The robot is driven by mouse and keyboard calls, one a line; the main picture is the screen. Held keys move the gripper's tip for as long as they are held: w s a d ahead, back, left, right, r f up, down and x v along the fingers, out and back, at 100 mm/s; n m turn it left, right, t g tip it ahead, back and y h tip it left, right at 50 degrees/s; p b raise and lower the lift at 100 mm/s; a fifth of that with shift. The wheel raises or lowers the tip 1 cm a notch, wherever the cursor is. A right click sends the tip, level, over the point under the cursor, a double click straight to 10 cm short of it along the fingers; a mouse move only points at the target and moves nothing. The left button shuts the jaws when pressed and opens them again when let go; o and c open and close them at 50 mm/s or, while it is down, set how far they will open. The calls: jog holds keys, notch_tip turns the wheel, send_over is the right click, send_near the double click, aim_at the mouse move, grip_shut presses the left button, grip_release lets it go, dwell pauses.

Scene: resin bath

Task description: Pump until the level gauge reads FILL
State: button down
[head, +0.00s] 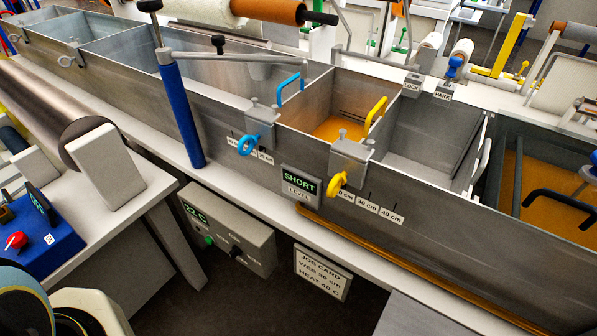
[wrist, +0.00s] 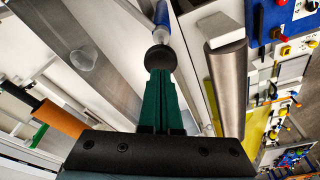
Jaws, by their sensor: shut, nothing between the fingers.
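The level gauge (head: 301,188) on the front wall of the bath reads SHORT in green. The pump stands left of it, with a blue barrel (head: 182,115) and a black knob (head: 149,5) on a dark rod above. In the wrist view the round black knob (wrist: 160,57) lies just beyond my fingertips, with the blue barrel (wrist: 162,15) behind it. My gripper (wrist: 160,76) has green fingers closed together with nothing between them. I cannot tell whether the fingertips touch the knob. My gripper does not show in the head view.
The metal bath has dividers with a blue handle (head: 289,86) and a yellow handle (head: 376,114). Orange resin (head: 335,128) lies between them. Below hang a heater box (head: 228,230) and a job card (head: 322,273). A metal roller (head: 45,105) lies at left.

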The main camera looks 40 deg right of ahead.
aim_at(149, 1)
notch_tip(149, 1, down, 7)
jog(key=b, duration=0.4)
jog(key=shift+r, duration=0.3)
notch_tip(149, 1, up, 7)
jog(key=p, duration=0.6)
jog(key=shift+f, duration=0.3)
